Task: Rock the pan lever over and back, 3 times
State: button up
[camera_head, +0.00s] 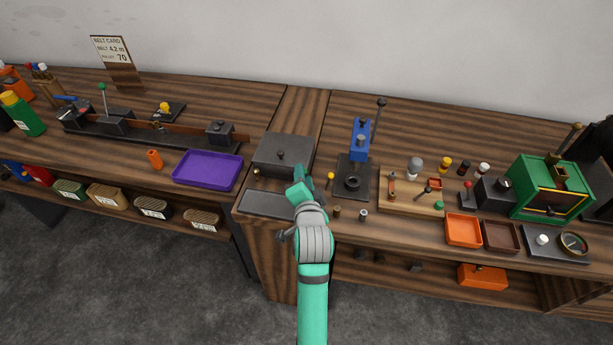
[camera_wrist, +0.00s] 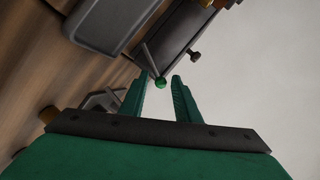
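A thin lever with a green ball knob (camera_wrist: 160,82) shows in the wrist view, its stem rising beside a dark box with a knobbed lid (camera_head: 283,152). This is probably the pan lever, but no label shows. My gripper (camera_head: 298,170) is at the front right of the box in the head view and covers the lever there. In the wrist view my gripper (camera_wrist: 161,79) has its green fingers apart, with the ball in line between the tips. A gap shows on each side of the ball. Whether it lies fully between the fingers is unclear.
A dark shallow tray (camera_head: 262,205) lies in front of the box. A blue press (camera_head: 360,140) with a tall black-knobbed lever stands to the right. A purple tray (camera_head: 207,169) lies left. Small loose parts, such as a grey one (camera_head: 363,215), stand to the right of my gripper.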

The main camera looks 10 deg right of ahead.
jog(key=shift+d+r, duration=0.1)
jog(key=shift+d, duration=0.1)
jog(key=shift+s, duration=0.1)
jog(key=shift+s+r, duration=0.1)
jog(key=shift+s, duration=0.15)
jog(key=v, duration=1)
jog(key=shift+s, duration=0.1)
jog(key=shift+a, duration=0.1)
